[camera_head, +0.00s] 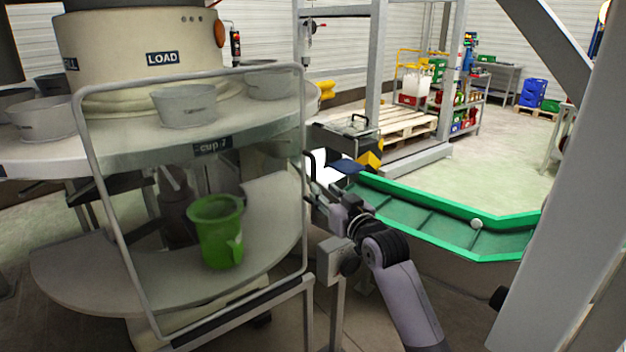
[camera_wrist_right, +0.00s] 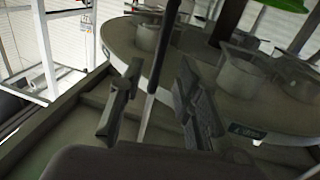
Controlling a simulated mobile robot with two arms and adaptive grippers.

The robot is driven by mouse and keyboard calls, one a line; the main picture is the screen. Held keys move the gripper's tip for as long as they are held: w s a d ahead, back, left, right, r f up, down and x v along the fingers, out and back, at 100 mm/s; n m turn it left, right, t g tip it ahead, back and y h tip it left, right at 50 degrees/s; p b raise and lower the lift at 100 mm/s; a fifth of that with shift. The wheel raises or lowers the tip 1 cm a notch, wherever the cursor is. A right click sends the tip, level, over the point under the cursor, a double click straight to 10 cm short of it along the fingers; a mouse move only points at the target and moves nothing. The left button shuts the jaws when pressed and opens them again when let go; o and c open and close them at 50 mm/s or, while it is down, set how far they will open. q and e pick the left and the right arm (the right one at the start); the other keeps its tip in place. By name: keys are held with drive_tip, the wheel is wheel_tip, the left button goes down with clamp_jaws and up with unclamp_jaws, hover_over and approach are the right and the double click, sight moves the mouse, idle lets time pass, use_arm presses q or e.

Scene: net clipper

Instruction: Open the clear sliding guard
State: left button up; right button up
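The clear sliding guard is a see-through panel in a rounded grey frame (camera_head: 110,205), in front of the round cup machine at left in the head view. A black handle (camera_head: 313,160) stands at its right edge. My right gripper (camera_head: 316,190) is at that edge, just below the handle's top. In the right wrist view, the two fingers of my right gripper (camera_wrist_right: 160,68) are apart, with a dark upright bar (camera_wrist_right: 158,60), likely the handle, between them. I cannot tell whether either finger touches it. My left gripper is out of view.
A green mug (camera_head: 216,232) stands behind the guard on a lower shelf. Grey cups (camera_head: 185,106) sit on the round table (camera_head: 150,150). A green-edged conveyor (camera_head: 450,235) runs right of my right arm. A grey post (camera_head: 570,200) stands at far right.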

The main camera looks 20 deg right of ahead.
drive_tip(key=w, duration=0.4)
drive_tip(key=w+a, duration=0.1)
drive_tip(key=w, duration=0.2)
drive_tip(key=shift+c, duration=0.5)
clamp_jaws()
idle(0.4)
